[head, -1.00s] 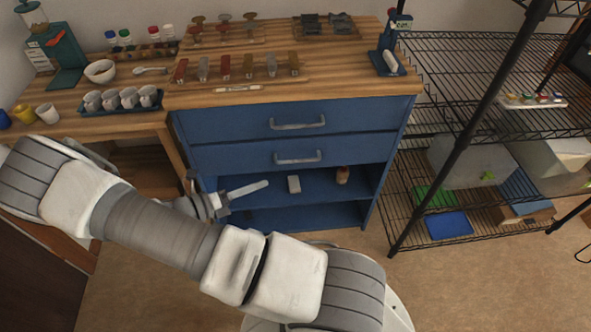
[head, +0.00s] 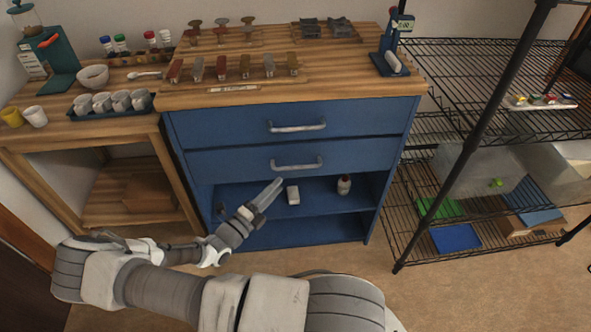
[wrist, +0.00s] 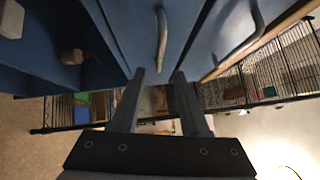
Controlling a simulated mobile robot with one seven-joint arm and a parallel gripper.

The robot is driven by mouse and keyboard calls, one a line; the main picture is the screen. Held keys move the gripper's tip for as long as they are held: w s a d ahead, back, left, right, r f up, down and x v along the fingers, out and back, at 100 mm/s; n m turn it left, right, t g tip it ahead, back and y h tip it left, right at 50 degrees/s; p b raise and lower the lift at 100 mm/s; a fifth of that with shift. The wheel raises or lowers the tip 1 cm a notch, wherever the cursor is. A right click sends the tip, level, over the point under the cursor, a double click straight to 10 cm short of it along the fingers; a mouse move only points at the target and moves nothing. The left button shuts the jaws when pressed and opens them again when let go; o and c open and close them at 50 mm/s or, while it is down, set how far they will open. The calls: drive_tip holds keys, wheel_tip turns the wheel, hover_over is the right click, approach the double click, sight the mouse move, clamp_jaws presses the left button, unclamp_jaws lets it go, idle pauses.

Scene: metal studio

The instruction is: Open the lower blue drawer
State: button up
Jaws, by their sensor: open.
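The blue cabinet has two drawers, one above the other. The lower blue drawer (head: 235,163) looks closed, with a grey bar handle (head: 297,164). The upper drawer (head: 230,128) also looks closed. My gripper (head: 273,190) is in front of the open shelf, below and left of the lower handle in the head view. In the wrist view my gripper (wrist: 160,78) has its two fingers apart with nothing between them. The lower drawer's handle (wrist: 161,40) is ahead of the fingertips there, apart from them. The upper handle (wrist: 243,35) is to its right.
A black wire rack (head: 470,120) stands at the right. The wooden counter (head: 330,88) above holds several tools. Floor in front of the cabinet's right side is clear.

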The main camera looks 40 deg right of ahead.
sight(296, 168)
drive_tip(key=b+x, duration=0.1)
drive_tip(key=x, duration=0.8)
drive_tip(key=shift+d+b, duration=0.25)
drive_tip(key=shift+b, duration=0.1)
clamp_jaws()
idle(0.9)
